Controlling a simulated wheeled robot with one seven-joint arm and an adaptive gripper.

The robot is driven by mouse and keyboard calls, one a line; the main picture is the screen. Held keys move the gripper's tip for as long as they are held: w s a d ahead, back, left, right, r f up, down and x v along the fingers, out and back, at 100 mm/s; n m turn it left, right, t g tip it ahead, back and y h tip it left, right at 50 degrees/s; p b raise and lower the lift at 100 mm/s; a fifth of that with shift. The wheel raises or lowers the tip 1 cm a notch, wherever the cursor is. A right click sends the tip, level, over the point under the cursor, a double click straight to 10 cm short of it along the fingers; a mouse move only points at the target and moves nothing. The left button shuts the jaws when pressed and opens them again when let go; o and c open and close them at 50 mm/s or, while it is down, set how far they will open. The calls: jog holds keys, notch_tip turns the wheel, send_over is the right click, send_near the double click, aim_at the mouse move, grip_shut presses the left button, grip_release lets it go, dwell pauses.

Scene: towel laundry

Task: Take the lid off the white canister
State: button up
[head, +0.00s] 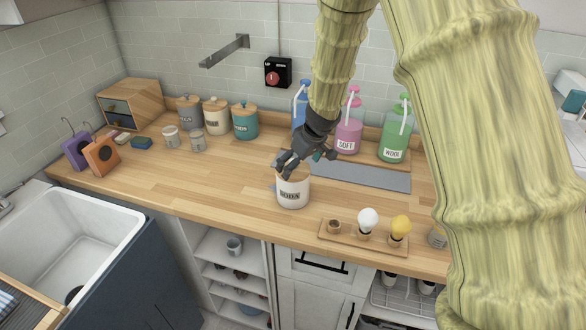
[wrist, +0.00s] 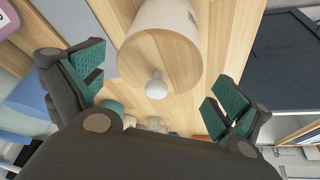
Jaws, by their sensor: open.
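A white canister (head: 293,192) with a dark printed label stands upright near the front edge of the wooden counter. In the wrist view its white wall (wrist: 180,10), round wooden lid (wrist: 162,60) and pale round knob (wrist: 156,86) show; the lid is on the canister. My gripper (head: 286,165) is just above the lid, hiding much of it in the head view. In the wrist view my gripper (wrist: 160,84) is open, with its teal finger pads apart on either side of the knob. The pads do not appear to touch it.
Another white canister (head: 215,118) stands at the back between a grey canister (head: 189,113) and a teal one (head: 245,124). A wooden tray (head: 345,239) with bulbs is at front right. Pump bottles, including a pink one (head: 348,135), stand behind a grey mat (head: 370,178). Counter left of the canister is clear.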

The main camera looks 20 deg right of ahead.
jog(key=shift+x, duration=1.05)
jog(key=shift+c, duration=0.4)
jog(key=c, duration=0.7)
jog(key=shift+r, duration=0.1)
jog(key=shift+c, duration=0.2)
